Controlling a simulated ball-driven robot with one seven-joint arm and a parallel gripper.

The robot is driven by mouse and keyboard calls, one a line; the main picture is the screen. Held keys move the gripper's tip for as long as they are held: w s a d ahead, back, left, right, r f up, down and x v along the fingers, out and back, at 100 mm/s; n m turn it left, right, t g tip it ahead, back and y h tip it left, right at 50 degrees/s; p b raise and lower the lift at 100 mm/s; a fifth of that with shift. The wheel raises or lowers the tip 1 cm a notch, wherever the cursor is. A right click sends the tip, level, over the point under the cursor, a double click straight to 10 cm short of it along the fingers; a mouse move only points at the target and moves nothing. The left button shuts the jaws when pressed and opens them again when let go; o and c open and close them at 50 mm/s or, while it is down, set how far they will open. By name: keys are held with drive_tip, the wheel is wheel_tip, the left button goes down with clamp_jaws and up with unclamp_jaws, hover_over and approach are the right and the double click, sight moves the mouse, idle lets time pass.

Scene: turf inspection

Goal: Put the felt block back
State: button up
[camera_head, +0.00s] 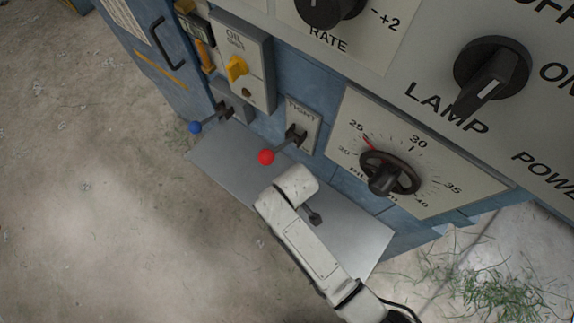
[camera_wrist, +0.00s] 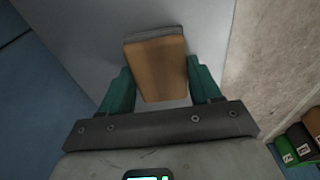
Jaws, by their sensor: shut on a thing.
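The felt block (camera_wrist: 156,68), tan with a grey layer along its far edge, sits between the green fingers of my gripper (camera_wrist: 160,82) in the wrist view. My gripper is shut on it, one finger at each side. Behind the block is a plain grey surface, and I cannot tell whether the block touches it. In the head view my white arm reaches over the grey metal shelf (camera_head: 226,163). The block and my fingers are hidden there.
Above the shelf, the blue cabinet carries a red-knobbed lever (camera_head: 266,157), a blue-knobbed lever (camera_head: 195,127), a yellow switch (camera_head: 236,68) and a dial (camera_head: 385,175). Bare ground lies left.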

drive_tip(key=o, duration=0.9)
drive_tip(key=shift+o, duration=0.2)
wheel_tip(320, 180, up, 12)
drive_tip(key=d+p, duration=0.1)
drive_tip(key=p, duration=0.1)
drive_tip(key=shift+s, duration=0.45)
drive_tip(key=shift+d, duration=0.1)
